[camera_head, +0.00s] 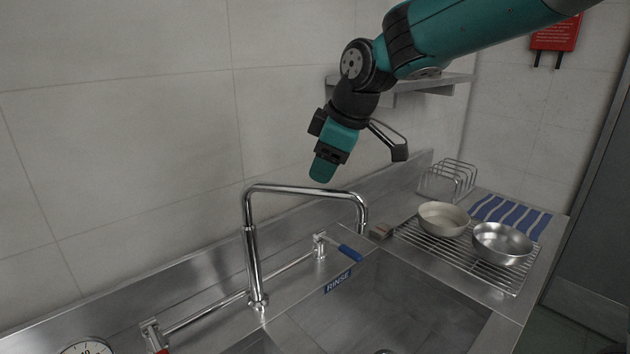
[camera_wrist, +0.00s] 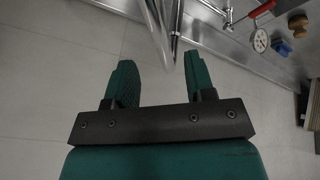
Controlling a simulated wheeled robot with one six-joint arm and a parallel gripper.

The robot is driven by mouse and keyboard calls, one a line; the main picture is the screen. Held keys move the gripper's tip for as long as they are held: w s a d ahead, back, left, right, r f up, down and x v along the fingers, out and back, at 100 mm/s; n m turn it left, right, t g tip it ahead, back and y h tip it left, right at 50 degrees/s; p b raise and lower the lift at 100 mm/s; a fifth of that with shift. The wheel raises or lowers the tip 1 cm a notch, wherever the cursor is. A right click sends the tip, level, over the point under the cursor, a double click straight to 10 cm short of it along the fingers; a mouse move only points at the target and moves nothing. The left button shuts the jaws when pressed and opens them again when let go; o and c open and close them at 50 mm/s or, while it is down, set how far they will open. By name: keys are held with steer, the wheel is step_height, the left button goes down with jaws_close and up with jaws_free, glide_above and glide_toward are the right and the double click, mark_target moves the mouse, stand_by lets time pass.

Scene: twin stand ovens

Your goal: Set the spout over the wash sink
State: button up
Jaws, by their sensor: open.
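The chrome spout (camera_head: 305,189) rises from its post between two basins. Its arm reaches right, and its downturned end hangs over the basin labelled RINSE (camera_head: 380,310). My gripper (camera_head: 322,172) is just above and behind the spout's horizontal tube, pointing down. In the wrist view, my gripper (camera_wrist: 158,68) has its two green fingers apart. The spout's chrome tube (camera_wrist: 160,28) shows near the gap between the fingertips; I cannot tell whether it lies between them.
A blue-handled lever (camera_head: 350,252) stands by the rinse basin. Two pans (camera_head: 443,218) sit on a wire rack at right. A wall shelf (camera_head: 430,84) is behind my arm. A dial gauge (camera_head: 85,348) is at bottom left; a red handle (camera_wrist: 262,9) shows in the wrist view.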

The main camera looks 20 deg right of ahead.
mark_target(314, 188)
steer(key=p+x, duration=0.1)
steer(key=x, duration=0.5)
steer(key=shift+d+f, duration=0.1)
jaws_close()
